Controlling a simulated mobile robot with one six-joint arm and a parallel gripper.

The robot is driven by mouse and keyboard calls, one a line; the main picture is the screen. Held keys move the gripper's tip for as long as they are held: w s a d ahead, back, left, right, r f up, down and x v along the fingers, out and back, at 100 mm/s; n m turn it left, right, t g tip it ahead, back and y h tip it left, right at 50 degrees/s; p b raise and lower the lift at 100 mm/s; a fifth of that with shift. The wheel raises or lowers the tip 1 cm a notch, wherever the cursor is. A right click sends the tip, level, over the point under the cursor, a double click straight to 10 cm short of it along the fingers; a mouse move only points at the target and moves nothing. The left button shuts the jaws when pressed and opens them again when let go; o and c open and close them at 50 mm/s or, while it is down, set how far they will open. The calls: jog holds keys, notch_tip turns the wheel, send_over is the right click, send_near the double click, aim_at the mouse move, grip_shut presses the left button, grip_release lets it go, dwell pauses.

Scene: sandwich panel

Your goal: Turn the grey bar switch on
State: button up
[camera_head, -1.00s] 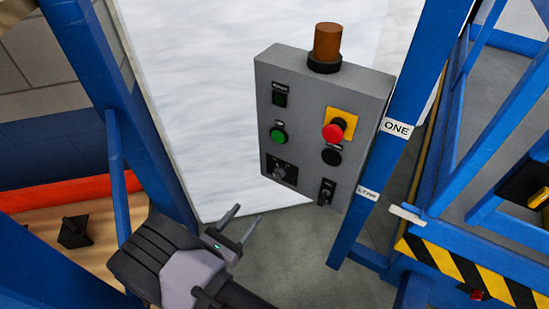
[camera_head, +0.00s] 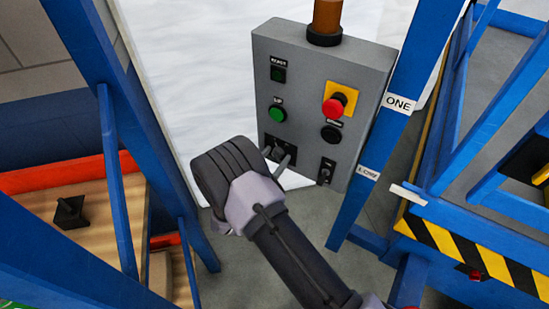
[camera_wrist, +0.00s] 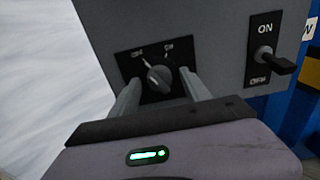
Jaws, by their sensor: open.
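The grey bar switch (camera_wrist: 160,78) is a round grey knob with a raised bar, on a black plate low on the grey control box. In the wrist view its bar tilts to the upper left, between two small labels that are hard to read. My gripper (camera_wrist: 161,92) is open, with one finger on each side of the knob. I cannot tell whether the fingers touch it. In the head view my gripper (camera_head: 279,153) is at the box's lower left, and its fingers partly cover the switch plate (camera_head: 290,143).
A black toggle switch (camera_wrist: 275,62) labelled ON sits right of the knob. The box (camera_head: 305,80) also carries a red emergency button (camera_head: 334,107), a green button (camera_head: 277,113) and an orange lamp (camera_head: 327,16). A blue post (camera_head: 400,95) stands close to its right.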

jog(key=shift+c, duration=0.2)
grip_shut()
jog(key=shift+f+m+b, duration=0.15)
jog(key=shift+m+b, duration=0.65)
jog(key=shift+m, duration=0.3)
jog(key=m+b, duration=0.2)
jog(key=m, duration=0.1)
jog(key=shift+m, duration=0.3)
jog(key=m+b, duration=0.3)
jog(key=m, duration=0.1)
jog(key=shift+m+b, duration=0.9)
jog(key=shift+b, duration=0.05)
jog(key=shift+m, duration=0.3)
